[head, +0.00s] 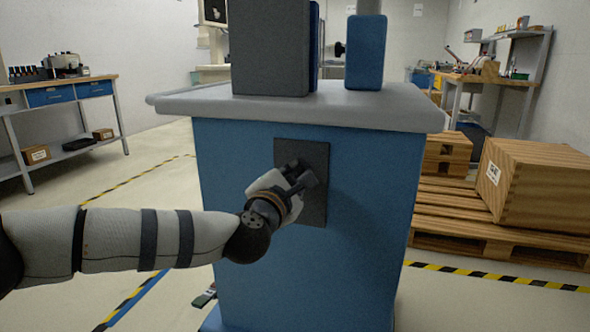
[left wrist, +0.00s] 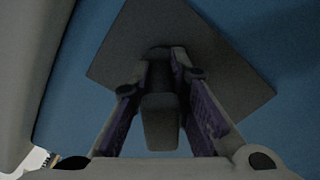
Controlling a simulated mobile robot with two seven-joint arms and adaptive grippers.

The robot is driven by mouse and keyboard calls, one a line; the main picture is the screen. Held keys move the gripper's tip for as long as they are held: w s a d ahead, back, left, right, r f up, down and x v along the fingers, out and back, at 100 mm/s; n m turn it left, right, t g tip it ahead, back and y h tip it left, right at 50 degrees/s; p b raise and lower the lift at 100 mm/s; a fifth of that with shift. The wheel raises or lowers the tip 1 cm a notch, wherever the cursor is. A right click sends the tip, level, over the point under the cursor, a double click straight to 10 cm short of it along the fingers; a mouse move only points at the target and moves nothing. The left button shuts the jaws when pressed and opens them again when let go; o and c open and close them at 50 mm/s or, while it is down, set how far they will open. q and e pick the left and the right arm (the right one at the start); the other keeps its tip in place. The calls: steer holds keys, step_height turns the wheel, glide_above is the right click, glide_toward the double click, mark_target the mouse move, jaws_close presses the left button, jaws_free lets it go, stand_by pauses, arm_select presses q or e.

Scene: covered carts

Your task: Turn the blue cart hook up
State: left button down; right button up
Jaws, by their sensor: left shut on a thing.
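The blue cart (head: 370,190) stands in the middle of the head view, with a grey top. A dark square plate (head: 315,208) is fixed to its near side; the plate (left wrist: 240,85) also fills much of the left wrist view. The hook (left wrist: 160,122), a dark grey piece, sticks out from this plate between my left fingers. My left gripper (head: 302,178) is at the plate and shut on the hook; its fingers (left wrist: 165,75) lie on both sides of it. In the head view my gripper mostly hides the hook. My right gripper is not in view.
A grey block (head: 270,48) and a blue post (head: 366,52) stand on the cart's top (head: 300,107), whose edge overhangs the plate. A pallet (head: 470,230) with a wooden crate (head: 540,180) is at right. A workbench (head: 60,95) is at left. Open floor lies between.

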arm_select(q)
steer(key=m+p, duration=0.1)
steer(key=m, duration=0.2)
steer(key=shift+d+r+m, duration=0.1)
steer(key=shift+r+m, duration=0.05)
steer(key=shift+m, duration=0.25)
steer(key=m+p, duration=0.2)
steer(key=m, duration=0.1)
steer(key=shift+m, duration=0.3)
steer(key=m+p, duration=0.2)
steer(key=m, duration=0.4)
steer(key=shift+p, duration=0.35)
steer(key=m+p, duration=0.2)
steer(key=m, duration=0.4)
steer(key=shift+m, duration=0.3)
steer(key=m, duration=0.1)
steer(key=m+p, duration=0.1)
steer(key=m, duration=0.3)
steer(key=shift+f, duration=0.3)
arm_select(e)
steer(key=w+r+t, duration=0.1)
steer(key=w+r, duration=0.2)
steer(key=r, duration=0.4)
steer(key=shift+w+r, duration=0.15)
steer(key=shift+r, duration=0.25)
arm_select(q)
steer(key=shift+m, duration=0.3)
steer(key=c, duration=1.5)
jaws_free()
steer(key=shift+c, duration=0.2)
